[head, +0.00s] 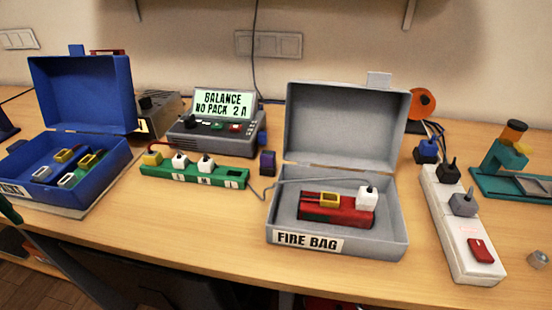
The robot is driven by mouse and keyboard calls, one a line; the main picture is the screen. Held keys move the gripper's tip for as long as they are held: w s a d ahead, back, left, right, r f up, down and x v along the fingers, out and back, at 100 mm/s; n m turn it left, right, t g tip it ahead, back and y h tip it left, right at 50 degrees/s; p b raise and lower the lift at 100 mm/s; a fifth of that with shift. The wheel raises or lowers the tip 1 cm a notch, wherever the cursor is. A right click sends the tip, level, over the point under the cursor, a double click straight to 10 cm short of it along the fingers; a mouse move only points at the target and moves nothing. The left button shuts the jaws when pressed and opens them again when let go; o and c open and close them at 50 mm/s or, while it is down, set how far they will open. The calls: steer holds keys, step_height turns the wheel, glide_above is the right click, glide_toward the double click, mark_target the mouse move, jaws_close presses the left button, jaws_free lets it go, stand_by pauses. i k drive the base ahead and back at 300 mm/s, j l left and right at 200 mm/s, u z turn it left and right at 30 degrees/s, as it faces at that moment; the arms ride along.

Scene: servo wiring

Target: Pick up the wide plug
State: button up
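Several plugs are in view, and I cannot tell for sure which is the wide plug. A white power strip (460,245) on the right holds a black plug (448,171) and a grey plug (463,203). A dark blue plug (426,151) is at the far end of that strip; I cannot tell whether it is seated. A white plug (367,197) sits on the red battery pack (335,216) inside the open grey fire bag box (400,220). My gripper is not in view.
The balance charger (213,140) stands at the back, with a green board (193,177) of plugs before it. An open blue box (80,95) is at left. A teal stand (500,175) is at right. A grey cable runs into the fire bag box.

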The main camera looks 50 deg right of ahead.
mark_target(367, 197)
steer(key=k+l+z, duration=0.6)
steer(key=k+l, duration=0.15)
